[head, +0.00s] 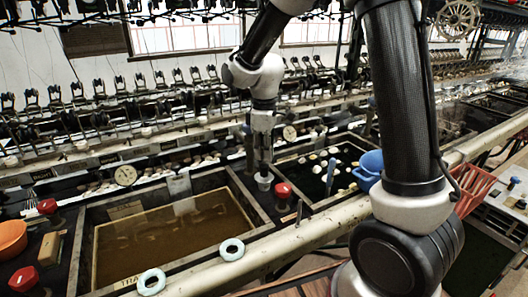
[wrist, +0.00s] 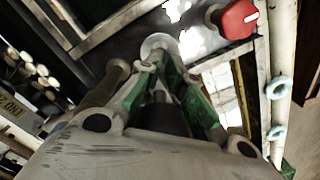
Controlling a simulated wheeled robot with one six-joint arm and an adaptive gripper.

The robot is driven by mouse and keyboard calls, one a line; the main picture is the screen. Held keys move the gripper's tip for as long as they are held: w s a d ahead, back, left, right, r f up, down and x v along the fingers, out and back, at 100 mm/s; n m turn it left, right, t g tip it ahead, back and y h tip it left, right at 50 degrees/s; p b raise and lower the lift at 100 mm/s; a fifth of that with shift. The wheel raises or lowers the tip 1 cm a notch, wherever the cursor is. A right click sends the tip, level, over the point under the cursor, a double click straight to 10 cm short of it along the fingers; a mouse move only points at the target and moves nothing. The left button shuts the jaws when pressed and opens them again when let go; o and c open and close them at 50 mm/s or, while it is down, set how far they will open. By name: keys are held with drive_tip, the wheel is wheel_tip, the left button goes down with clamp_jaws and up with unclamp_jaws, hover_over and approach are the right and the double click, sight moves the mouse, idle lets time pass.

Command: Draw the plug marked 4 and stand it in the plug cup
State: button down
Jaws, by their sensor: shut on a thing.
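My gripper (head: 263,160) points down at the divider between the brown-water basin and the dark basin. In the wrist view its green-sided fingers (wrist: 163,65) are closed together. A pale round piece (wrist: 158,44) shows at the fingertips; in the head view it is a small whitish piece (head: 264,181) just below the gripper. It appears to be a plug in the jaws, but the fingers hide much of it. No number 4 can be read on it. I cannot tell which vessel is the plug cup.
A red knob (head: 282,191) stands close right of the gripper, also in the wrist view (wrist: 237,19). The brown-water basin (head: 257,222) lies left. The dark basin holds pale floating pieces (head: 323,157). A blue pot (head: 368,168) is at right, an orange bowl (head: 12,240) at far left.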

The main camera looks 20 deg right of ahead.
sight(264, 164)
drive_tip(key=shift+f, duration=0.2)
idle(0.3)
drive_tip(key=shift+f, duration=0.6)
drive_tip(key=shift+f, duration=0.2)
drive_tip(key=shift+f, duration=0.5)
drive_tip(key=shift+f, duration=0.7)
idle(0.8)
drive_tip(key=c, duration=1.5)
unclamp_jaws()
wheel_tip(264, 164, up, 12)
